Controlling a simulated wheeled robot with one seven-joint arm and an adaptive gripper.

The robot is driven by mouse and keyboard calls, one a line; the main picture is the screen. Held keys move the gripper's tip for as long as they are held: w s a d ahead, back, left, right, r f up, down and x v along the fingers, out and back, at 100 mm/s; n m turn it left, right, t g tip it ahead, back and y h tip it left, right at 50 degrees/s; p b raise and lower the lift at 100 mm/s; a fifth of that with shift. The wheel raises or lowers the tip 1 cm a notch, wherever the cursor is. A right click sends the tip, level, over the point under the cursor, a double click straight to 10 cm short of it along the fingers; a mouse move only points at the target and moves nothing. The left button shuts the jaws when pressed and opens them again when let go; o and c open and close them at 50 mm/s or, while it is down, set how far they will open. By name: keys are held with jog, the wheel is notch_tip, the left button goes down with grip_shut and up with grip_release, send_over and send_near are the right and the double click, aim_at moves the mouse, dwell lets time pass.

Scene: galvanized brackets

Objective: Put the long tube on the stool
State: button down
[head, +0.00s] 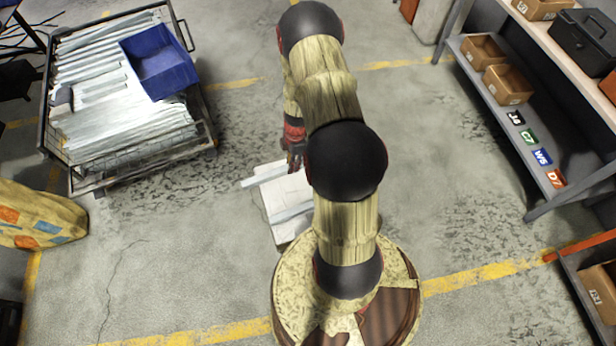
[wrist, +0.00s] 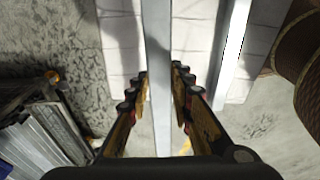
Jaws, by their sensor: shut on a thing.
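My gripper (wrist: 159,72) is shut on a long, pale grey metal tube (wrist: 157,25), which runs lengthwise between the fingers in the wrist view. The stool top also shows under the tube in the wrist view (wrist: 120,45). I cannot tell whether the held tube touches the stool. A second light bar (head: 291,213) lies across the stool's near part, apart from the held tube. My arm hides the stool's right side.
A wire cart (head: 207,128) full of metal lengths stands at the left, with a blue bin (head: 160,62) on top. A shelf rack (head: 480,95) with cardboard boxes and a dark case is at the right. Open concrete floor lies around the stool.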

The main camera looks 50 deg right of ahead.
jog(key=s+d+f, duration=0.1)
jog(key=f, duration=0.1)
jog(key=s+d+f+b, duration=0.1)
jog(key=f, duration=0.1)
jog(key=s+d+f, duration=0.2)
jog(key=shift+d+b, duration=0.1)
jog(key=shift+b, duration=0.25)
jog(key=shift+s+d+f+b, duration=0.15)
jog(key=shift+f+b, duration=0.5)
jog(key=shift+f, duration=1.05)
jog(key=shift+f, duration=0.15)
jog(key=c, duration=1.6)
grip_release()
jog(key=r+p, duration=0.1)
jog(key=r, duration=0.3)
jog(key=d+r+p, duration=0.1)
jog(key=r, duration=0.3)
jog(key=r+p, duration=0.1)
jog(key=r, duration=0.3)
jog(key=shift+s+d+r, duration=0.15)
jog(key=shift+s, duration=0.15)
